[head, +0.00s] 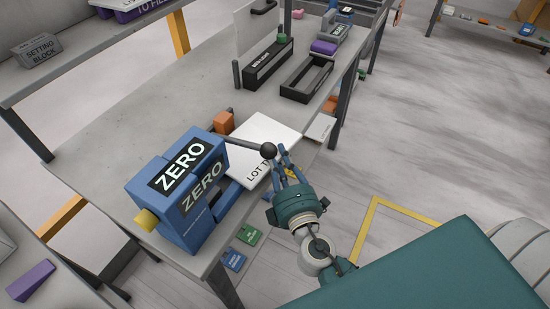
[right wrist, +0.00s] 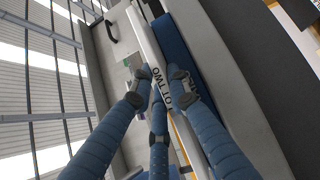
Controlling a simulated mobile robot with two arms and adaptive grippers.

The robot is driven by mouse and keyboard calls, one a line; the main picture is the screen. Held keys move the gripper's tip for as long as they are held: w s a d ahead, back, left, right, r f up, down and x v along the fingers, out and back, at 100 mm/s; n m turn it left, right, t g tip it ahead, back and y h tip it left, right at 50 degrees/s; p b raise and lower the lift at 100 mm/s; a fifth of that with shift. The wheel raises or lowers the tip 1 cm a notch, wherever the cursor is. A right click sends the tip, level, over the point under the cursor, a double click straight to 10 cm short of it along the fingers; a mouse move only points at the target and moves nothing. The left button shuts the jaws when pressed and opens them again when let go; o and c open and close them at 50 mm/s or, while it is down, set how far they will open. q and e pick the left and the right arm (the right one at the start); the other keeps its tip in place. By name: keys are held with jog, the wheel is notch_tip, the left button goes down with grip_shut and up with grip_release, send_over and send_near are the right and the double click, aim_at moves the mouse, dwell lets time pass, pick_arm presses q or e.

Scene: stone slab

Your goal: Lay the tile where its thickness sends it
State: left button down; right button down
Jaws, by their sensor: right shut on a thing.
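The white tile (head: 272,132), marked "LOT T...", is beside the blue gauge (head: 168,205) with two "ZERO" plates. My right gripper (head: 287,167) is shut on the tile's near edge. In the right wrist view the fingers (right wrist: 157,82) close around the white tile edge (right wrist: 143,35), marked "LOT TWO", next to a blue bar (right wrist: 178,50). I cannot tell whether the tile rests on the gauge's blue base. Two black open trays stand further back, one labelled (head: 268,66), one plain (head: 306,80). My left gripper is out of view.
A purple block (head: 324,47) and small parts are at the bench's far end. Green (head: 249,235) and blue (head: 234,260) cards lie low at the near side. A shelf with a "SETTING BLOCK" (head: 38,50) is at left.

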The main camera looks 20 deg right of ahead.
jog(key=shift+w+d+r, duration=0.15)
jog(key=shift+w+d, duration=0.7)
jog(key=shift+d, duration=0.2)
jog(key=c, duration=1.6)
grip_release()
jog(key=shift+s, duration=0.2)
jog(key=s, duration=0.4)
jog(key=s+a, duration=0.1)
jog(key=s, duration=0.6)
jog(key=shift+s+a, duration=0.2)
jog(key=shift+s, duration=0.15)
